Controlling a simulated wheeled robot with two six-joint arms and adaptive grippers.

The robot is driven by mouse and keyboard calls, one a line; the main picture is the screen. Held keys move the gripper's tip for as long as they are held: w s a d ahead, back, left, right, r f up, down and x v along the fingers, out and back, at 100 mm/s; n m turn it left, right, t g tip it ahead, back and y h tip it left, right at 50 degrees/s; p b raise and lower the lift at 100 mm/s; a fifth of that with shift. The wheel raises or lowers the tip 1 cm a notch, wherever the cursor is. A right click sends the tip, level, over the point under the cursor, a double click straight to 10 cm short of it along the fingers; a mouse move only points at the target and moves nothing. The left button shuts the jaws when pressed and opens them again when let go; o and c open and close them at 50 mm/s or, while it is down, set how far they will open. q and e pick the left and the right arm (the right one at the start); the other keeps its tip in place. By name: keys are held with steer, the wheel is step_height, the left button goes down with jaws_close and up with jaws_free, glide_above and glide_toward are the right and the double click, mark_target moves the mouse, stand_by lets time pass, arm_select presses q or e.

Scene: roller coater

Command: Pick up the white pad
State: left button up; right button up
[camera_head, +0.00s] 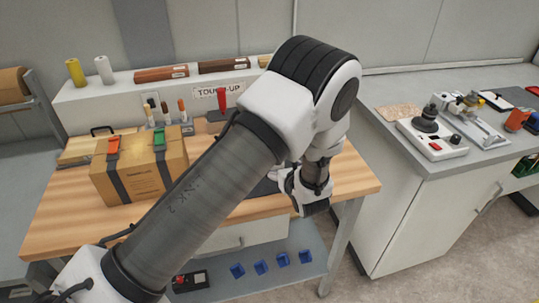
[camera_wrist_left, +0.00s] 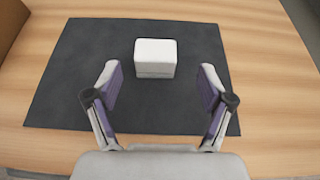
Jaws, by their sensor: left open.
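The white pad (camera_wrist_left: 155,57) is a small white block. It lies on a dark grey mat (camera_wrist_left: 75,75) on the wooden table in the left wrist view. My left gripper (camera_wrist_left: 160,88) is open and empty, its two fingers spread to either side below the pad in that view. The pad is just beyond the fingertips and does not touch them. In the head view my left gripper (camera_head: 308,190) hangs over the right part of the table, and my arm hides most of the mat; I cannot make out the pad there. My right gripper is in neither view.
A cardboard box (camera_head: 140,172) with dark straps stands on the left of the wooden table (camera_head: 65,205). Behind it are several brushes (camera_head: 166,112) and a red-handled tool (camera_head: 221,100). A grey bench (camera_head: 450,160) with equipment stands at the right. Blue bins (camera_head: 261,266) sit on the lower shelf.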

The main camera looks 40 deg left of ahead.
arm_select(q)
steer(key=shift+w+a+f, duration=0.15)
steer(key=shift+w+a, duration=0.15)
steer(key=shift+a, duration=0.3)
steer(key=shift+s+d+r+p, duration=0.15)
steer(key=shift+r+p, duration=0.3)
steer(key=shift+p, duration=0.35)
steer(key=shift+w+a+f+p, duration=0.15)
steer(key=shift+w+a+p, duration=0.1)
steer(key=shift+a+p, duration=0.25)
steer(key=x, duration=0.4)
steer(key=shift+s+f, duration=0.1)
steer(key=shift+f, duration=0.3)
steer(key=shift+a+f, duration=0.2)
steer(key=shift+d+r, duration=0.3)
steer(key=shift+d, duration=0.05)
steer(key=c, duration=0.4)
steer(key=shift+s+d+r, duration=0.15)
steer(key=c, duration=0.8)
steer(key=shift+c, duration=0.2)
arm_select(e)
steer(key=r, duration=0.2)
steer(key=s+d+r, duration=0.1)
